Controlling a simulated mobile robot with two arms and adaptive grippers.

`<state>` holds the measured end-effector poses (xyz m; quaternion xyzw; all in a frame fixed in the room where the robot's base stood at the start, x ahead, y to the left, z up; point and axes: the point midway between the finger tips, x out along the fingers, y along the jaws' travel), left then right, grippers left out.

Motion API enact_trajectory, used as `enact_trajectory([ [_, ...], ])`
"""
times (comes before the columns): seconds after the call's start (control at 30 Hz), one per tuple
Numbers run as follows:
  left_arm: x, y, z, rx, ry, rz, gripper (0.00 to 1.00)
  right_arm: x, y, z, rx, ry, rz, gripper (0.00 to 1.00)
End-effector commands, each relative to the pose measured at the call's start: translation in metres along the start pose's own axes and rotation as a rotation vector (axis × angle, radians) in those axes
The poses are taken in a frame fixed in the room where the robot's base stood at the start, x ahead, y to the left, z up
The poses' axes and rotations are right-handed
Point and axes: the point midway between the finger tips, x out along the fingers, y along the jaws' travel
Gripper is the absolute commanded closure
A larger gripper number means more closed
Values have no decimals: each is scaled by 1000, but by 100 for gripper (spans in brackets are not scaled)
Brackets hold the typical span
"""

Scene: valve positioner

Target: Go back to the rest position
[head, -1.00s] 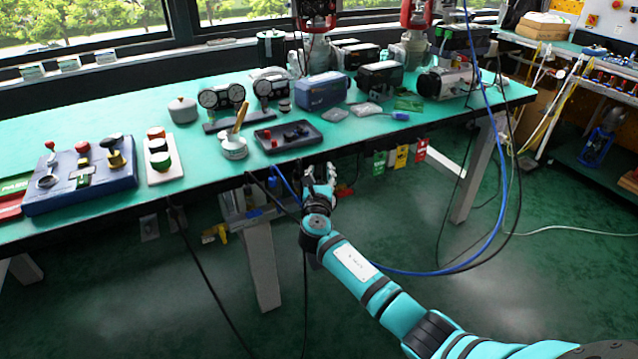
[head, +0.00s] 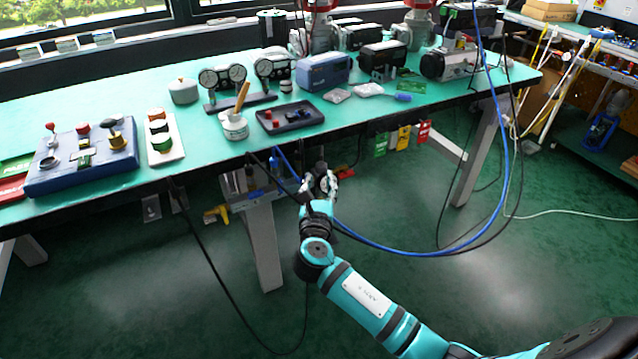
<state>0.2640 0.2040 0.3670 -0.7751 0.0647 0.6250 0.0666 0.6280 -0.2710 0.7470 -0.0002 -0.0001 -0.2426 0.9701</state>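My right gripper (head: 320,183) is in the head view, below and in front of the near edge of the green workbench (head: 140,230). Its arm comes in from the lower right. The fingers look small and dark against the floor and bench underside, so I cannot tell whether they are open or shut. No held object is visible. My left gripper and arm are not in view. A blue positioner box (head: 323,71) stands on the bench beyond my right gripper.
The bench holds a blue control panel (head: 82,160), twin gauges (head: 222,77), a white jar with a brush (head: 235,126) and a black tray (head: 290,117). A blue cable (head: 440,250) and black cables hang near my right arm. Open floor lies in front of the bench.

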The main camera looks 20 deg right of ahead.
Motion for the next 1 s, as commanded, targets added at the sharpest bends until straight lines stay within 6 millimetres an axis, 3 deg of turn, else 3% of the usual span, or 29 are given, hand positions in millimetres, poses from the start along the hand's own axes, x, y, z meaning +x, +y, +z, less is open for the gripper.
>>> enact_trajectory([
  [0.27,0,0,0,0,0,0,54,0,0,-3,9,7,0,67],
  [0.37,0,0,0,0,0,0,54,-6,-5,-25,89,65,-4,67],
  [0.47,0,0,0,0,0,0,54,-22,-14,-72,286,196,-32,67],
  [0.57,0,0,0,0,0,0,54,-52,-29,-137,572,374,-117,67],
  [0.7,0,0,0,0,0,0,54,-113,-52,-224,1001,602,-343,67],
  [0.8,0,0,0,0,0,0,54,-164,-68,-276,1287,719,-569,67],
  [1.0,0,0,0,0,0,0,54,-258,-92,-340,1709,800,-1049,67],
])
